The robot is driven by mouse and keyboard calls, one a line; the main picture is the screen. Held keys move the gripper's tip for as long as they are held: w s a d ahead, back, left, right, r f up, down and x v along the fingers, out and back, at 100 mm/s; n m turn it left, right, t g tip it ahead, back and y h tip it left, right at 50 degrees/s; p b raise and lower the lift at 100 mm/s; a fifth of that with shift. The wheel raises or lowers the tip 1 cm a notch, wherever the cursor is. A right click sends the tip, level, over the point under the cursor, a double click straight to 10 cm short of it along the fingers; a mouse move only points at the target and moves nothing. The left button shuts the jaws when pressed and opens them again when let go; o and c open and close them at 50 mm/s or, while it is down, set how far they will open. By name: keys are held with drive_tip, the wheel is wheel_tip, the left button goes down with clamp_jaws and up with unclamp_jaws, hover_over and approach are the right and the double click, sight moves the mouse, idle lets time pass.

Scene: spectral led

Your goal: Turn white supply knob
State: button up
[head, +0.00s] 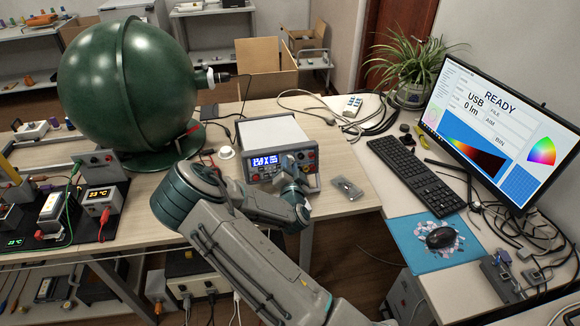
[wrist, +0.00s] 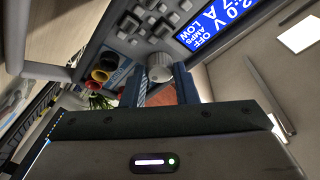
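The supply (head: 270,140) is a white-topped box with a blue lit display (head: 265,160), standing on the wooden table. My gripper (head: 290,172) is at the right part of its front panel and hides some of it. In the wrist view, the pale knob (wrist: 159,67) sticks out below the blue display (wrist: 212,22). The two blue fingers of my gripper (wrist: 160,85) stand apart, one on each side of the knob, with their tips close to its sides. Whether they touch it cannot be told. The knob cannot be made out in the head view.
Red, yellow and black terminals (wrist: 102,70) sit left of the knob. A large green sphere (head: 125,85) stands left of the supply. A small grey part (head: 346,187) lies to the right, with a keyboard (head: 415,173) and monitor (head: 500,130) beyond. Cables lie behind.

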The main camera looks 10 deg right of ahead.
drive_tip(key=shift+r+m+p, duration=0.15)
drive_tip(key=shift+m+p, duration=0.15)
drive_tip(key=shift+p, duration=0.15)
drive_tip(key=shift+r+m+g+h+p, duration=0.25)
drive_tip(key=shift+m+g+h+p, duration=0.15)
drive_tip(key=shift+m+p, duration=0.75)
drive_tip(key=m+p, duration=0.3)
drive_tip(key=shift+a+r+m+g+p, duration=0.1)
drive_tip(key=shift+m+g+p, duration=0.15)
drive_tip(key=shift+g+p, duration=0.15)
drive_tip(key=m+g+p, duration=0.1)
drive_tip(key=m+p, duration=0.1)
drive_tip(key=m, duration=0.2)
drive_tip(key=shift+w+m+p, duration=0.1)
drive_tip(key=shift+m+p, duration=0.2)
drive_tip(key=shift+p, duration=0.05)
drive_tip(key=m+g, duration=0.1)
drive_tip(key=m, duration=0.2)
drive_tip(key=shift+m, duration=0.4)
drive_tip(key=shift+m+g+y+b, duration=0.4)
drive_tip(key=shift+m+b, duration=0.2)
drive_tip(key=shift+m, duration=0.5)
drive_tip(key=shift+d+m+b, duration=0.25)
drive_tip(key=shift+m+b, duration=0.35)
drive_tip(key=shift+b, duration=0.65)
drive_tip(key=shift+m+g+y+b, duration=0.3)
drive_tip(key=shift+m+y+b, duration=0.1)
drive_tip(key=shift+b, duration=0.8)
